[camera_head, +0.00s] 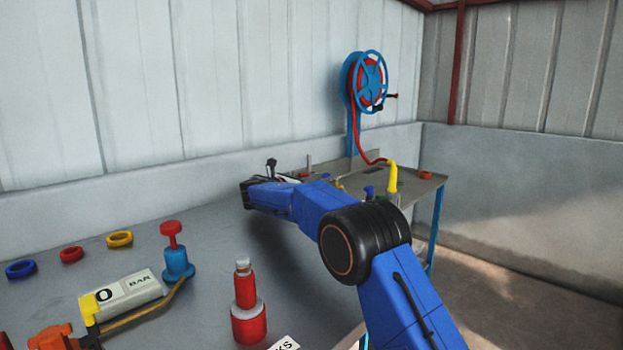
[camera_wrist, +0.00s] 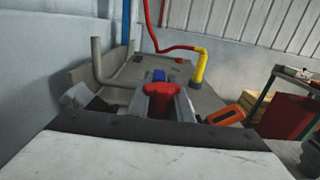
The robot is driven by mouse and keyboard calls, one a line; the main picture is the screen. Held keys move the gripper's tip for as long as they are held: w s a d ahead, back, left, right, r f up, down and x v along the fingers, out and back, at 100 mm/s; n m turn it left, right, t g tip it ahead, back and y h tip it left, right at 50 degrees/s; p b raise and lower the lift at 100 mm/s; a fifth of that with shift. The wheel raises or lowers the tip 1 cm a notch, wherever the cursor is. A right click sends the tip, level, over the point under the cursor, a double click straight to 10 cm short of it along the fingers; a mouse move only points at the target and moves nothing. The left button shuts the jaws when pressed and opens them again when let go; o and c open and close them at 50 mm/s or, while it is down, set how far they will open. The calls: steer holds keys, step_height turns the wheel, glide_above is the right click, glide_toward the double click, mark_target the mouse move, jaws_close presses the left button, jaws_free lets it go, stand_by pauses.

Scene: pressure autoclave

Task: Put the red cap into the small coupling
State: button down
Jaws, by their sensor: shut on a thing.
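The red cap (camera_wrist: 162,90) is between the fingers of my gripper (camera_wrist: 165,98) in the wrist view, near the middle of the picture. My gripper is shut on it and holds it out towards the far bench. In the head view the gripper is mostly hidden behind my blue arm. A blue fitting (camera_wrist: 158,75) shows just beyond the cap in the wrist view, and a blue fitting also shows on the far bench in the head view (camera_head: 369,191). I cannot tell whether this is the small coupling, or whether the cap touches it.
A yellow hose end (camera_head: 391,178) stands on the far bench (camera_wrist: 205,92), joined by a red hose to a blue reel (camera_head: 369,82). A bent grey pipe (camera_wrist: 96,60) rises at left. A red bottle (camera_head: 245,290), coloured rings and a blue valve (camera_head: 177,262) stand on the near table.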

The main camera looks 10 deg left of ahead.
steer(key=shift+f, duration=0.25)
steer(key=c, duration=1.6)
jaws_free()
steer(key=shift+r, duration=0.1)
steer(key=v, duration=1.2)
steer(key=shift+r, duration=0.2)
